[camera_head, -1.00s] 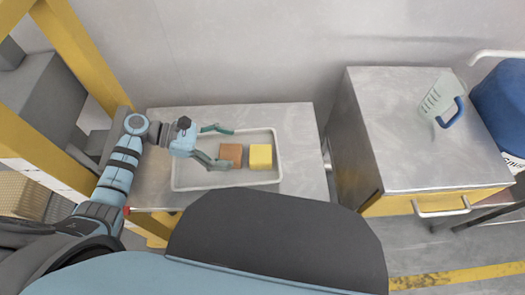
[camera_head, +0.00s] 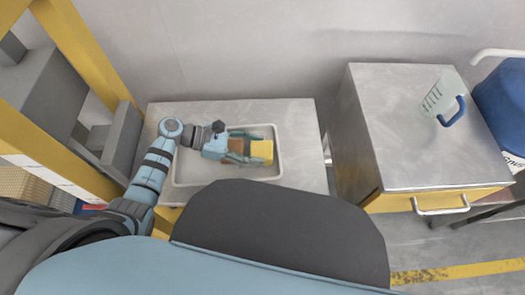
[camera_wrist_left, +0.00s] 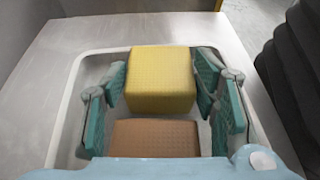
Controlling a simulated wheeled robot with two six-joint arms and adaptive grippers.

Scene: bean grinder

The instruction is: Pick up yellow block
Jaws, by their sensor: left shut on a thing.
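The yellow block (camera_head: 262,151) is at the right part of the white tray (camera_head: 278,170). My left gripper (camera_head: 252,146) reaches in from the left and is shut on the yellow block, with a teal finger on each side of it. In the left wrist view the yellow block (camera_wrist_left: 160,82) sits between the fingertips of the left gripper (camera_wrist_left: 162,75). An orange-brown block (camera_wrist_left: 153,138) lies nearer the palm, between the fingers, partly hidden. I cannot tell whether the yellow block is off the tray floor. My right gripper is not in view.
The tray stands on a grey metal table (camera_head: 300,120). To the right is a cabinet (camera_head: 405,120) with a measuring jug (camera_head: 437,97) on top and a drawer handle in front. A yellow frame (camera_head: 85,55) stands at the left. The tray's left part is clear.

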